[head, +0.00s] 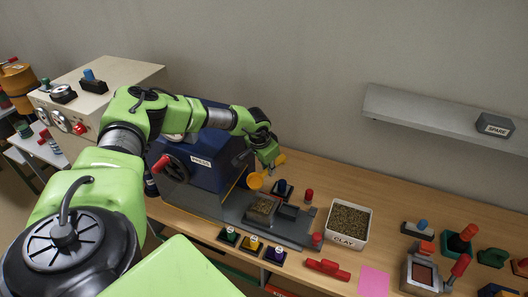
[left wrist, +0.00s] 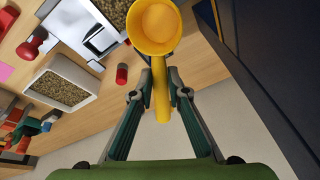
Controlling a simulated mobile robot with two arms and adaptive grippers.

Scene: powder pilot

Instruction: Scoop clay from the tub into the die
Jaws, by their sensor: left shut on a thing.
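My left gripper (head: 268,162) is shut on the handle of a yellow scoop (head: 254,181) and holds it above the press bed. In the left wrist view the scoop's round bowl (left wrist: 155,27) is plain yellow inside, with no clay seen in it. The die appears to be the grey block (head: 262,210) on the press bed, with brown granular clay showing in it. The white tub (head: 346,242), marked CLAY, stands right of the press, full of brown granules; it also shows in the left wrist view (left wrist: 66,106). My right gripper is out of view.
The blue press (head: 205,160) with a red knob stands close beside my left arm. Coloured buttons (head: 252,243) line the table front. A red-handled tool (head: 327,268) and a pink note (head: 373,281) lie nearer. A shelf (head: 430,117) hangs on the wall.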

